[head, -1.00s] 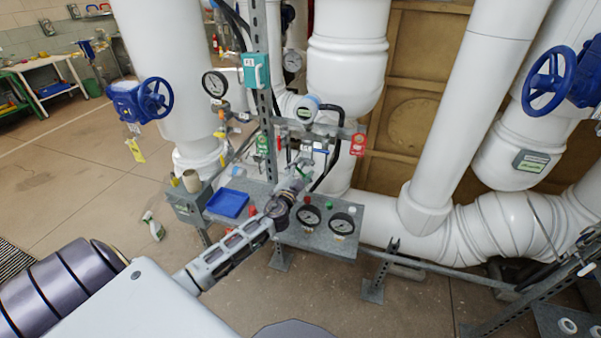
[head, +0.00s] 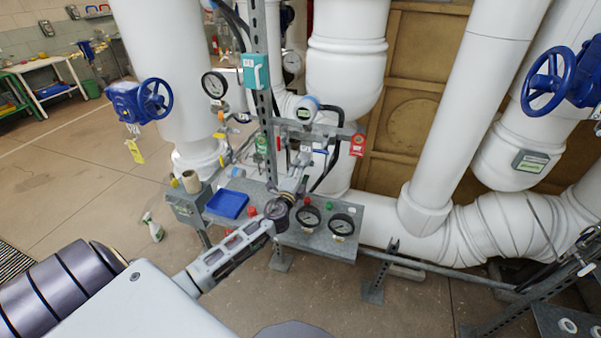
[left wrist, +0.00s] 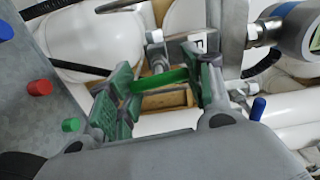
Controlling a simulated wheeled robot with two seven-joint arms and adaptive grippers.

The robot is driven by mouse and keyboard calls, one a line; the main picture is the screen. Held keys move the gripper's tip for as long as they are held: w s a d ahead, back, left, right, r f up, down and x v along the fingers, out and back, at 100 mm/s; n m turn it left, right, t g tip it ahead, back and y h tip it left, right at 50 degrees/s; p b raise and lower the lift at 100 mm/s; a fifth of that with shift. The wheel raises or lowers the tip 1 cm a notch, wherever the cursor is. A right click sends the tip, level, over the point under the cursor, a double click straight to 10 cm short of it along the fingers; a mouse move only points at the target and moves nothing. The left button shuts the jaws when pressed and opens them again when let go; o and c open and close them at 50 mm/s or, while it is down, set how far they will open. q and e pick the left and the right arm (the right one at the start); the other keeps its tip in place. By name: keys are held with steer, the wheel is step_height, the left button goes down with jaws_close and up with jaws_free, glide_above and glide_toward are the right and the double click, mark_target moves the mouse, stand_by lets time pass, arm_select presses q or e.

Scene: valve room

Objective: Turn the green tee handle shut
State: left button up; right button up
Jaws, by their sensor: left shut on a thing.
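The green tee handle (left wrist: 160,79) is a short green bar in the left wrist view, crossing between the two fingers of my left gripper (left wrist: 163,88). The fingers are shut on it, one at each end. A metal valve body and a white tag with a dark letter show just behind it. In the head view my left gripper (head: 294,192) reaches over the grey bench to the small valves on the pipe rack, and its own wrist largely hides the handle. My right gripper is in neither view.
The grey bench (head: 325,251) carries a blue tray (head: 227,204), two round gauges (head: 308,217) and small coloured knobs. A red tag (head: 357,145) hangs to the right.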

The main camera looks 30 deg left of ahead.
arm_select(q)
steer(key=shift+f+m, duration=0.1)
steer(key=shift+m, duration=0.5)
steer(key=o, duration=1)
steer(key=shift+o, duration=0.2)
steer(key=shift+s, duration=0.15)
steer(key=v, duration=1.1)
steer(key=shift+s+d, duration=0.2)
steer(key=shift+s, duration=0.15)
stand_by(0.4)
